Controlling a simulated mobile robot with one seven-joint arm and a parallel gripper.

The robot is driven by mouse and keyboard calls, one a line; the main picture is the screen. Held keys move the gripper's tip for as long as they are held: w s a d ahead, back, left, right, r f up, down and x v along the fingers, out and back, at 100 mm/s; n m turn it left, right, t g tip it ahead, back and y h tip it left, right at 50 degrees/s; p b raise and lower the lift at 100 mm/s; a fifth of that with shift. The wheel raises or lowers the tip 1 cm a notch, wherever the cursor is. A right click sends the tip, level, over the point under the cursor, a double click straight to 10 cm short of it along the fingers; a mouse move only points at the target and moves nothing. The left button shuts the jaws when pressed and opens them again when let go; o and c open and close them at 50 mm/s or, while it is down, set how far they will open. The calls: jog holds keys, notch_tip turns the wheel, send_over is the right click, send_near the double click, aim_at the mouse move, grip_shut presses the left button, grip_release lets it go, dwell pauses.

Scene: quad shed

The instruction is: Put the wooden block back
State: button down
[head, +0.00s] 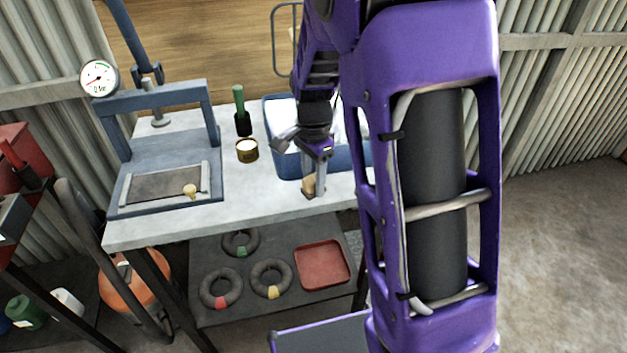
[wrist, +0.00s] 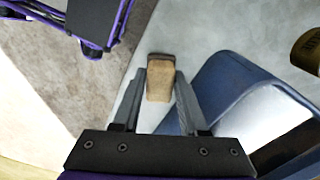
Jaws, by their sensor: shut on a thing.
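The wooden block (wrist: 160,80) is between the two fingers of my gripper (wrist: 161,73) in the wrist view, light brown with a darker far end. My gripper is shut on it. In the head view my gripper (head: 314,190) points down at the front edge of the grey-white bench (head: 245,197), just in front of the blue tub (head: 291,172). The block (head: 308,186) shows there only as a small tan patch, partly hidden by the fingers. I cannot tell whether it touches the bench top.
Below lie several ring-shaped tubes (head: 221,288) and a red tray (head: 322,264).

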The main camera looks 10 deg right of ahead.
aim_at(314, 178)
jog(key=shift+f, duration=0.15)
jog(key=c, duration=0.7)
grip_release()
notch_tip(314, 178, up, 12)
jog(key=shift+r+p, duration=0.2)
jog(key=shift+p, duration=1)
